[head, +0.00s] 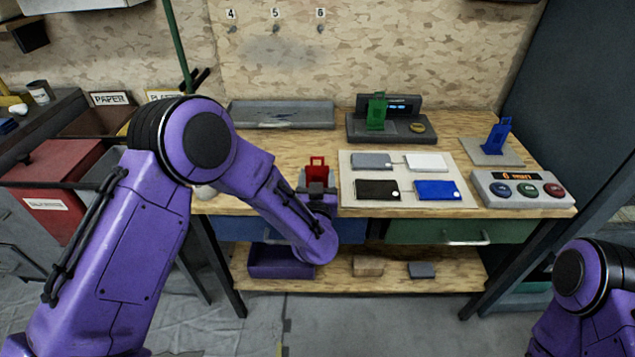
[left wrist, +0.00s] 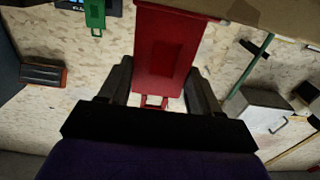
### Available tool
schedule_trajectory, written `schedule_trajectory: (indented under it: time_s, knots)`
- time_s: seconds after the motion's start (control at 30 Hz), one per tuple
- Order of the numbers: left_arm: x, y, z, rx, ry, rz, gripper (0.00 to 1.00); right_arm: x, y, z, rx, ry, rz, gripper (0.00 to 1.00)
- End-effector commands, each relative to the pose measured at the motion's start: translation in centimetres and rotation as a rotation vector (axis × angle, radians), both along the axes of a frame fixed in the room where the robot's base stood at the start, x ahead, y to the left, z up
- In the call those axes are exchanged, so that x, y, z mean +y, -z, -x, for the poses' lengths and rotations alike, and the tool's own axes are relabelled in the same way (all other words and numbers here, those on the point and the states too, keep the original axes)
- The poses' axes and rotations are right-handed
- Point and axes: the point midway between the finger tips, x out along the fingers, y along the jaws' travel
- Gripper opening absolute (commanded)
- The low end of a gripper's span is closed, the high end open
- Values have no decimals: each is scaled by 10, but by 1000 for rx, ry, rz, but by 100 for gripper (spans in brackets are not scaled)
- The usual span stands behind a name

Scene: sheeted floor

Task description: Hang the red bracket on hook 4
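The red bracket (head: 317,172) stands upright, loop up, at the front edge of the bench. My left gripper (head: 319,190) is at its lower part. In the left wrist view, the picture is upside down and the red bracket (left wrist: 165,50) lies between the two dark fingers, which appear to touch both sides. Whether its foot is clear of the bench is hidden. Hook 4 (head: 232,29) is on the wall board at the upper left, under its number label, and looks empty. My right gripper is not in view; only part of that arm shows at the lower right.
A grey tray (head: 280,115) lies under the hooks. A green bracket (head: 376,111) stands on a dark device, and a blue bracket (head: 498,136) on a grey plate. A pale mat (head: 400,196) and a button box (head: 522,189) are to the right. A green pole (head: 178,45) rises left of the hooks.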

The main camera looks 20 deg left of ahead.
Motion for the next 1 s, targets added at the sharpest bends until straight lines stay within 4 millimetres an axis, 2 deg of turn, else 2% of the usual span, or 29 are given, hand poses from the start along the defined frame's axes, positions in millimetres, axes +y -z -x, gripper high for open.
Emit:
schedule_trajectory:
  time_s: [0.03,0.1,0.27,1.0]
  knots:
    - [0,0,0,0,0,0,45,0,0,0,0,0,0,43]
    - [0,0,0,0,0,0,27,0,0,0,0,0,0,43]
    - [0,-4,0,-2,0,0,27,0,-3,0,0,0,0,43]
    - [0,-57,0,-2,1,0,27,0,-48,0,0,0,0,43]
